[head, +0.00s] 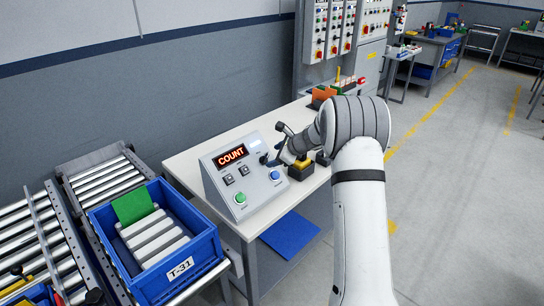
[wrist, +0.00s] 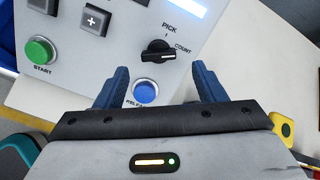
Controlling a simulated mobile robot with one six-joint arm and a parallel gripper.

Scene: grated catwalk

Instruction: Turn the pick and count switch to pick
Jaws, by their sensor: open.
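The grey control box (head: 240,185) stands on the table, its red display (head: 231,155) reading COUNT. In the wrist view the black rotary switch (wrist: 158,51) sits between my fingertips and the panel's top edge, with PICK printed above it and COUNT to its right. Its handle lies roughly crosswise, towards the COUNT side. My gripper (wrist: 160,85) is open and empty, its two blue fingers either side of the switch's line but short of it. In the head view my gripper (head: 276,147) hangs at the box's right side, partly hiding the switch area.
The panel also carries a green START button (wrist: 40,51), a blue button (wrist: 145,92) between my fingers, and a plus key (wrist: 95,20). A yellow-topped block (head: 301,166) stands right of the box. A blue tote (head: 205,271) sits on rollers at left.

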